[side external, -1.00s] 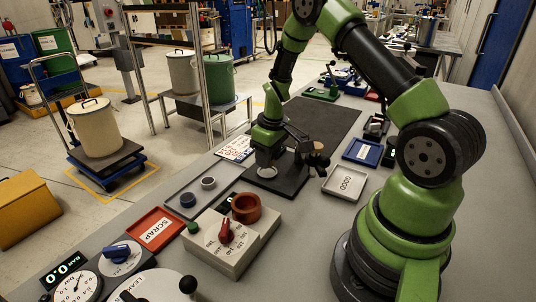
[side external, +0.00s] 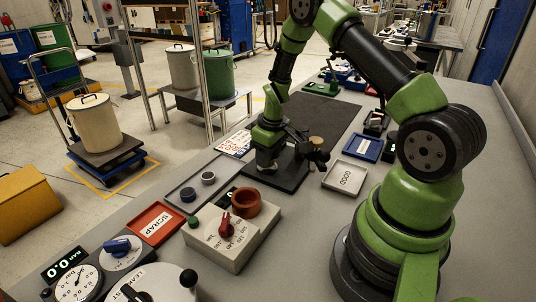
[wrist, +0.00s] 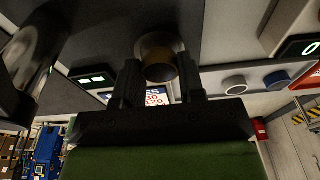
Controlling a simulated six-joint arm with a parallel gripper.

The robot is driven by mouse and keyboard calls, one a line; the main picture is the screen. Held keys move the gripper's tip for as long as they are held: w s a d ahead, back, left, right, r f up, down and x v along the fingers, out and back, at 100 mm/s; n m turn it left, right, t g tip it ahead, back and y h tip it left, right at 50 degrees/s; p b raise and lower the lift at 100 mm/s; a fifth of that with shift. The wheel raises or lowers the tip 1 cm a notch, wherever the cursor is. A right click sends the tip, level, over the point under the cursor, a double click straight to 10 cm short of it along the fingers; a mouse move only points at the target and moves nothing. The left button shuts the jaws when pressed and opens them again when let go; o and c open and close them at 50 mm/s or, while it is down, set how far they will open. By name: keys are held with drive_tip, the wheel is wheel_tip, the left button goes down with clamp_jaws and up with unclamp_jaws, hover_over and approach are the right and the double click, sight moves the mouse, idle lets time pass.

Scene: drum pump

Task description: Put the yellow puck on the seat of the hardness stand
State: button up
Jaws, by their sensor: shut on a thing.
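The hardness stand (side external: 289,180) has a dark flat base and a brass-coloured knob near its upper part. My gripper (side external: 266,168) is low over the left part of this base in the side view. In the wrist view my gripper (wrist: 160,80) has its two dark fingers on either side of the yellow puck (wrist: 160,70), which looks brownish in shadow, and is shut on it. A grey round seat (wrist: 156,43) shows just beyond the puck, partly covered by it. I cannot tell whether puck and seat touch. The puck is hidden in the side view.
A grey tray (side external: 181,204) with a grey and a blue puck lies left of the stand. A dial box (side external: 213,246) with an orange-brown ring (side external: 246,203) stands in front. The red SCRAP tray (side external: 155,223), white GOOD tray (side external: 345,180) and blue tray (side external: 363,148) lie around.

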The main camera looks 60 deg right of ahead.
drive_tip(key=shift+f, duration=0.5)
idle(0.8)
drive_tip(key=o, duration=1.3)
drive_tip(key=shift+r, duration=4)
